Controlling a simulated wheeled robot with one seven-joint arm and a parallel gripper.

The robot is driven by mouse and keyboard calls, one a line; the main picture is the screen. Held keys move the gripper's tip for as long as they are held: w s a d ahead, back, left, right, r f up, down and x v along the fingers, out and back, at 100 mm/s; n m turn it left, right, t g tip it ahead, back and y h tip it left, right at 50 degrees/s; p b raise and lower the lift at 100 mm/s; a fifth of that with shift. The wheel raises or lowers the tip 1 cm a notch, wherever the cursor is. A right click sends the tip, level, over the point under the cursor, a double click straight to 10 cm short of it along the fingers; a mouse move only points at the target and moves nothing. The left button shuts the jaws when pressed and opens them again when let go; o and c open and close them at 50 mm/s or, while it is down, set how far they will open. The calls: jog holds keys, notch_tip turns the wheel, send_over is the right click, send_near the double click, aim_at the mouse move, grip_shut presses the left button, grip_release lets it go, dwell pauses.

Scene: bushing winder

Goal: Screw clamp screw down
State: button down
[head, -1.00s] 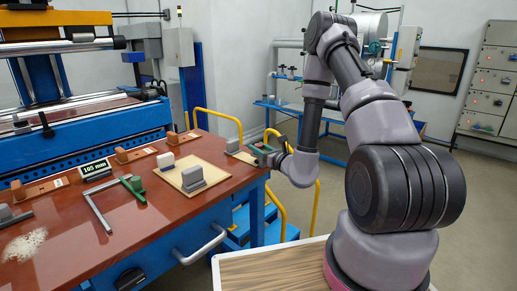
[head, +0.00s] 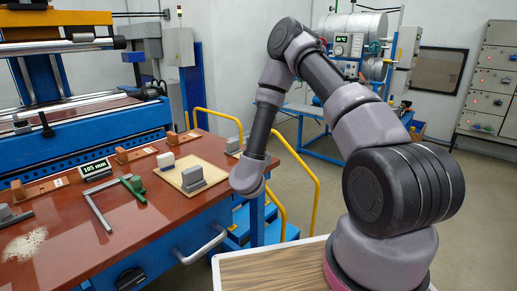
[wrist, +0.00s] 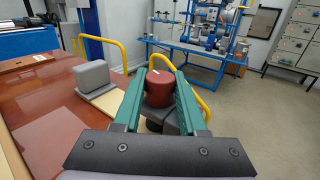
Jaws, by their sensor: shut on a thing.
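In the wrist view, a dark red round knob (wrist: 158,88) with a small pale mark on top stands between the two green fingers of my gripper (wrist: 158,80). The fingers are shut on it from both sides. I take it for the clamp screw's head. Grey and black parts (wrist: 166,124) show just below the knob, partly hidden by the fingers. How far the screw is turned cannot be told. In the head view my wrist hangs at the right corner of the red-brown table (head: 150,222), and it hides the fingers and knob.
A grey block (wrist: 91,75) stands on a pale board left of my gripper. In the head view, a wooden board (head: 183,187) holds two blocks, beside a square with a green part (head: 132,187). Yellow rails (head: 300,165) stand beyond the table corner. Open floor lies right.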

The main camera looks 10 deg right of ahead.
jog(key=shift+m+h, duration=0.3)
jog(key=shift+h, duration=0.2)
jog(key=shift+c, duration=2.3)
grip_release()
jog(key=shift+w, duration=0.1)
jog(key=v, duration=1.1)
jog(key=shift+r, duration=0.15)
